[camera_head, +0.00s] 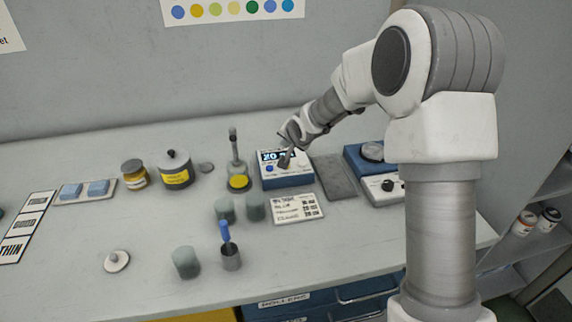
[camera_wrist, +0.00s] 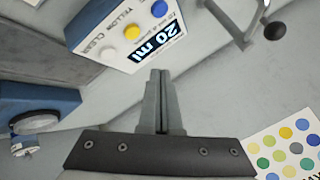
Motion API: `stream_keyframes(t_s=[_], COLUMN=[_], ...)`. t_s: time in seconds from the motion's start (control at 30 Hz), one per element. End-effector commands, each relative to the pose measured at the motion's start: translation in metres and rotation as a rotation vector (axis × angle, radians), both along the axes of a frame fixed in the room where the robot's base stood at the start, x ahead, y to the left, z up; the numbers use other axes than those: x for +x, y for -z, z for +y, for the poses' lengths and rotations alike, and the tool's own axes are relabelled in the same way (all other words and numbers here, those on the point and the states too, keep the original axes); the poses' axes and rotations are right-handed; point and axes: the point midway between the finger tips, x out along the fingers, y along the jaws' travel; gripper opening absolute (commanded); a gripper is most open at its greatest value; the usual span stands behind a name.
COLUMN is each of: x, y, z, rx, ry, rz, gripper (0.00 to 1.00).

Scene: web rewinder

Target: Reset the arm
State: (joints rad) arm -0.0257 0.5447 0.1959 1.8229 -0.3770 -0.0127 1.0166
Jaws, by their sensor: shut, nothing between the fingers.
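My arm reaches in from the right in the head view. My gripper (camera_head: 286,161) shows over the blue-and-white dispenser box (camera_head: 288,181). In the wrist view my gripper (camera_wrist: 160,74) has its two fingers together and empty. The dispenser box (camera_wrist: 106,40) lies past the fingertips there, upside down. Its display reads "20 ml", with blue, yellow and white buttons beside it. I cannot tell how far the fingertips are from the box, but no contact shows.
A stand with a yellow-topped base (camera_head: 238,183) is left of the box. A grey mat (camera_head: 334,176) and a blue-and-white device (camera_head: 383,188) are to its right. A label card (camera_head: 297,209), grey-green cylinders (camera_head: 186,262) and a cup with a blue-handled tool (camera_head: 230,258) stand in front.

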Motion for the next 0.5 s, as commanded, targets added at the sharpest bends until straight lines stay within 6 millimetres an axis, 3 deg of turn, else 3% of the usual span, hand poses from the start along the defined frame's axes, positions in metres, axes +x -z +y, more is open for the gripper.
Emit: stream_keyframes(t_s=[0.37,0.5], x=[0.0,-0.008], y=[-0.001,-0.017], z=[0.0,-0.007], rx=[-0.001,-0.03], ry=[-0.001,-0.005], rz=[0.0,-0.002], gripper=[0.0,0.0])
